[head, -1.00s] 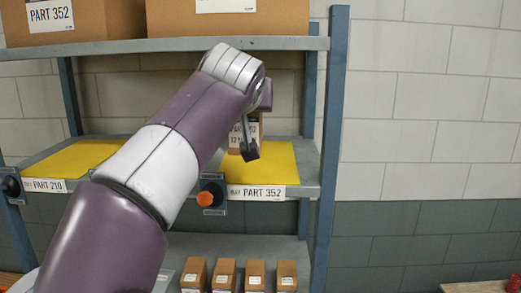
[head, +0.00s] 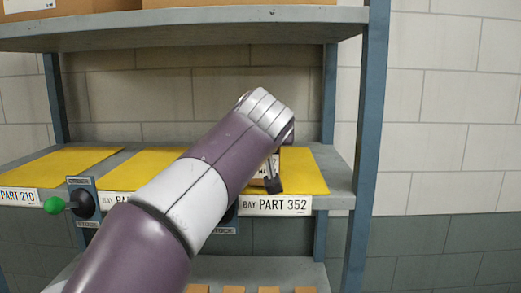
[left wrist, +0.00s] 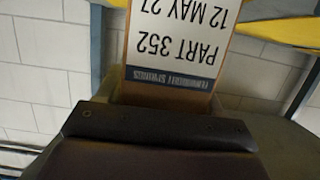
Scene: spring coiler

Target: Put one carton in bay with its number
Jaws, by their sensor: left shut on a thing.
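My left gripper (head: 273,180) is at the front part of the yellow-matted bay labelled PART 352 (head: 276,204) in the head view. It is shut on a brown carton, mostly hidden behind my arm and finger. In the left wrist view the carton (left wrist: 172,50) shows a white label reading PART 352, 12 MAY 27, upside down in that picture. Whether the carton touches the bay's yellow mat (head: 312,172) I cannot tell. My right gripper is not in view.
A PART 210 bay (head: 17,196) lies at the far left, with a middle bay partly behind my arm. A green knob (head: 54,205) sticks out at the shelf front. A blue post (head: 368,130) bounds the right side. An upper shelf (head: 190,26) runs overhead. Several small cartons (head: 234,290) stand below.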

